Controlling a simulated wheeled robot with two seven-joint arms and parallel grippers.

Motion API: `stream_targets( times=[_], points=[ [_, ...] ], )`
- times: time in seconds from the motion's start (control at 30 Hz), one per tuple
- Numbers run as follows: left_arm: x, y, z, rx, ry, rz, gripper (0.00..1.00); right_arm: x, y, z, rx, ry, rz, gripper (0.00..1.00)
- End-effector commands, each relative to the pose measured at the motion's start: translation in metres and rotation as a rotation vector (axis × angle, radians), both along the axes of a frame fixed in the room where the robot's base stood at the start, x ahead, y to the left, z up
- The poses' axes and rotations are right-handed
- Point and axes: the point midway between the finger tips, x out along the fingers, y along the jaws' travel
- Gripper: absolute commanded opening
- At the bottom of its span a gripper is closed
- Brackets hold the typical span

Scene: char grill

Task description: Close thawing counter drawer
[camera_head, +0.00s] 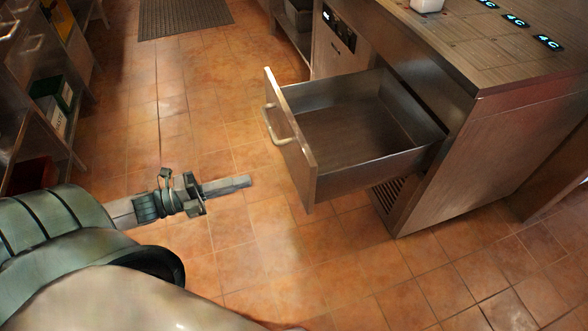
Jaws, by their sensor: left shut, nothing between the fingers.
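The drawer (303,161) of the metal thawing counter (483,145) is pulled well out and looks empty inside. Its front panel faces left and carries a curved metal handle (275,125). My left gripper (246,181) is shut and empty. It points right, over the floor, to the left of the drawer front and apart from it in the picture, a little lower than the handle. My right gripper is not in view.
Open tiled floor (190,110) lies left of the drawer. Shelving with boxes (62,92) stands along the left edge. A dark mat (185,15) lies at the back. The counter top has lit displays (516,20) and a white container (427,5).

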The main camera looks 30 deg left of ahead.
Motion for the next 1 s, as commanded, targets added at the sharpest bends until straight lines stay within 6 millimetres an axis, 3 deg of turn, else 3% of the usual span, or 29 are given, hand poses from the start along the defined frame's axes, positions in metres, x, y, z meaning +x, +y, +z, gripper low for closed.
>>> stream_targets(
  times=[0.37,1.0],
  points=[
    [0.01,-0.008,0.0,-0.002,-0.001,0.001,0.0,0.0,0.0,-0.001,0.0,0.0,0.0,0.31],
    [0.073,-0.061,0.001,-0.002,-0.001,0.002,0.0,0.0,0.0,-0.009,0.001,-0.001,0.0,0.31]
  ],
)
